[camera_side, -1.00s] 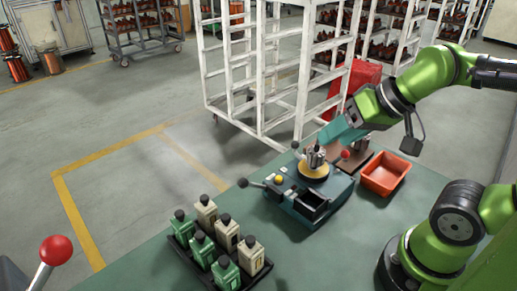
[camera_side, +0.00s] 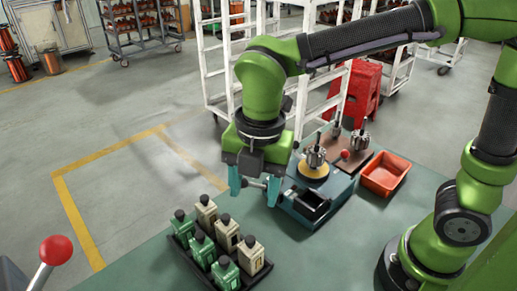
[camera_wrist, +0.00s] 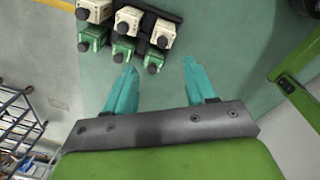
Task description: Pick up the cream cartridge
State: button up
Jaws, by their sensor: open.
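Three cream cartridges with dark caps stand in the black tray (camera_side: 185,254), beside three green cartridges (camera_side: 202,249). In the side view, the cream ones are the far one (camera_side: 206,212), the middle one (camera_side: 228,234) and the near one (camera_side: 251,256). The wrist view shows them at the top left (camera_wrist: 127,20), with the green ones (camera_wrist: 123,47) closer to my fingers. My gripper (camera_side: 254,187) points down, above and to the right of the tray's far end. Its teal fingers (camera_wrist: 159,68) are apart with nothing between them, and touch no cartridge.
A dark teal fixture (camera_side: 328,207) with an armature (camera_side: 316,157) on a yellow disc stands right of the tray, close behind my gripper. A brown plate (camera_side: 354,163) with two more armatures and an orange bin (camera_side: 385,174) lie further right. Green tabletop (camera_side: 165,276) is bare around the tray.

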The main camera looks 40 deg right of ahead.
aim_at(250, 238)
jog(key=f+n, duration=0.3)
jog(key=a+f+n, duration=0.1)
jog(key=f+n, duration=0.6)
jog(key=shift+s+a+g+h, duration=0.1)
jog(key=shift+a+g+h, duration=0.15)
jog(key=shift+g+h, duration=0.05)
jog(key=shift+d+f, duration=0.1)
jog(key=shift+f, duration=2.65)
jog(key=shift+c, duration=0.4)
jog(key=c, duration=0.9)
jog(key=shift+r, duration=0.1)
